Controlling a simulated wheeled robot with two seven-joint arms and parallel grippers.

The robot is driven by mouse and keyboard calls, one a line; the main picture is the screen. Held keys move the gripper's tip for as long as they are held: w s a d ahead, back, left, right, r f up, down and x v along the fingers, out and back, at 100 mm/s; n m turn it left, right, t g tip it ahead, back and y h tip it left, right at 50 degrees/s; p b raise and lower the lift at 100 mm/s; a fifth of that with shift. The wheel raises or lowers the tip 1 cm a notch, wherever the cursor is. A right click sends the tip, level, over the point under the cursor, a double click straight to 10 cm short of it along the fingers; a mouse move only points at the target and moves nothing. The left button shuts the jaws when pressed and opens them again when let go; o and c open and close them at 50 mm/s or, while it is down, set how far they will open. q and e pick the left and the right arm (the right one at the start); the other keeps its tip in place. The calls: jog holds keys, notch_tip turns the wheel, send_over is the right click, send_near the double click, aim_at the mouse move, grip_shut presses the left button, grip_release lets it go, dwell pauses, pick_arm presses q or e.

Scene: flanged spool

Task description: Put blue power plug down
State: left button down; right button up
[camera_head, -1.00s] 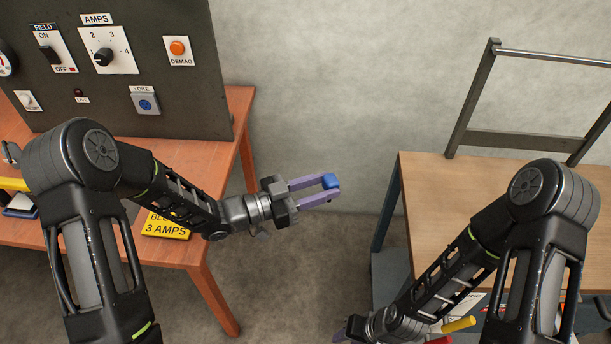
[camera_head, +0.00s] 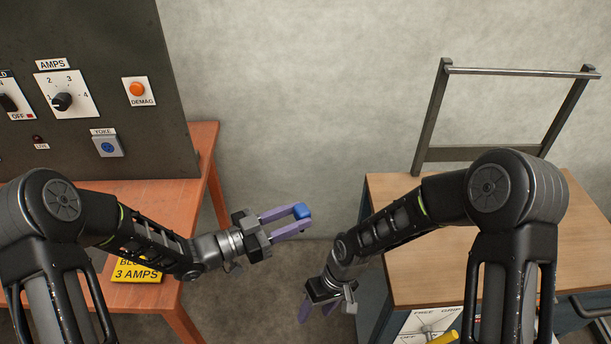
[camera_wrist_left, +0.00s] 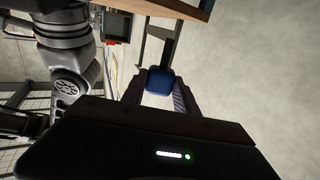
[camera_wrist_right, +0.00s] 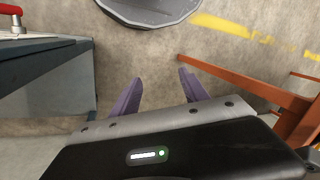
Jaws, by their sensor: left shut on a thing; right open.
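The blue power plug (camera_head: 302,211) is held between the purple fingertips of my left gripper (camera_head: 292,222), in the air over the gap between the two tables. It also shows in the left wrist view (camera_wrist_left: 159,81), between the fingers. My right gripper (camera_head: 318,310) is lower, beside the wooden table's left side, pointing down. In the right wrist view its fingers (camera_wrist_right: 158,97) are apart with nothing between them.
The orange table (camera_head: 165,205) at left carries a dark panel with a blue YOKE socket (camera_head: 106,147) and a yellow 3 AMPS sign (camera_head: 137,274). The wooden table (camera_head: 450,265) at right has a metal frame (camera_head: 430,115). A round grey object (camera_wrist_right: 150,8) is on the floor.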

jog(key=w+r+n+h, duration=0.25)
jog(key=w+r, duration=0.25)
jog(key=r, duration=0.4)
notch_tip(320, 180, up, 24)
jog(key=m+t, duration=0.2)
jog(key=t, duration=0.1)
send_over(302, 209)
jog(key=s, duration=0.1)
jog(key=shift+s+d, duration=0.2)
jog(key=shift+d, duration=0.2)
jog(key=shift+f, duration=0.1)
jog(key=f, duration=0.4)
jog(key=w+f, duration=0.1)
jog(key=f, duration=0.6)
jog(key=shift+w+a+f, duration=0.3)
jog(key=shift+a+f, duration=0.1)
jog(key=shift+c, duration=0.2)
grip_shut()
